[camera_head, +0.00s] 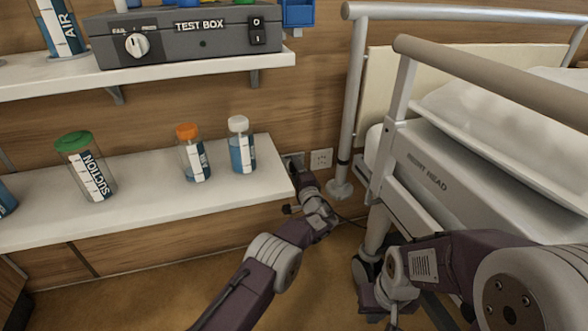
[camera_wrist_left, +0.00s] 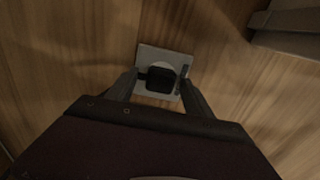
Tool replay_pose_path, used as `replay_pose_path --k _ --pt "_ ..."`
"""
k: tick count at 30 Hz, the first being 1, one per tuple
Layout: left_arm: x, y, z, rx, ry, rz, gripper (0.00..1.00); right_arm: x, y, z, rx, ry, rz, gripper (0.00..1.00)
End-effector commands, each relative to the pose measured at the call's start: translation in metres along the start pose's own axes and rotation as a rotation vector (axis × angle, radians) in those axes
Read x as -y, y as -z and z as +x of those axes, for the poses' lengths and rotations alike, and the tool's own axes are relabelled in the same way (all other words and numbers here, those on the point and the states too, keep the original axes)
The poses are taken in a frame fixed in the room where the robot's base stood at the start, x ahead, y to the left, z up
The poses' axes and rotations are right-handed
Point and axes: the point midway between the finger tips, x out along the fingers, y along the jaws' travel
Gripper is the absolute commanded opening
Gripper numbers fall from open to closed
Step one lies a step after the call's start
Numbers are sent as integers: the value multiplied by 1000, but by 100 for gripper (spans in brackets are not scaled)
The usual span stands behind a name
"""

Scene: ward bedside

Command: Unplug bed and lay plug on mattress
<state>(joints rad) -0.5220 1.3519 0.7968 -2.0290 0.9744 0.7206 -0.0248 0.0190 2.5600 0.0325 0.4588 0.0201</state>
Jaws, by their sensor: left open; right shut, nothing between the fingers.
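The black bed plug (camera_wrist_left: 160,79) sits in a pale wall socket plate (camera_wrist_left: 146,54) in the left wrist view. My left gripper (camera_wrist_left: 161,85) is open, with one finger on each side of the plug; I cannot tell whether they touch it. In the head view my left gripper (camera_head: 293,162) reaches the wall just past the lower shelf's right end and hides the plug. The bed's mattress (camera_head: 510,115) lies at the right behind the rails. My right gripper (camera_head: 378,308) is low beside the bed, shut and empty, partly hidden by its arm.
The lower shelf (camera_head: 130,213) holds several bottles close by. A test box (camera_head: 185,38) stands on the upper shelf. The bed's rail (camera_head: 490,80) and post stand between the sockets and mattress.

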Motion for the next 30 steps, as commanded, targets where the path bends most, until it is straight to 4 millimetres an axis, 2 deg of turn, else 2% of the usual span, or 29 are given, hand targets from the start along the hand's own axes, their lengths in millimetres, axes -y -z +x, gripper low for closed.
replay_pose_path --k 25,26,30 --pt "1 0 0 0 0 0 60 0 0 4 0 0 0 0" --pt "1 0 0 0 0 0 57 0 0 4 0 0 0 0" --pt "1 0 0 0 0 0 18 0 0 4 0 0 0 0"
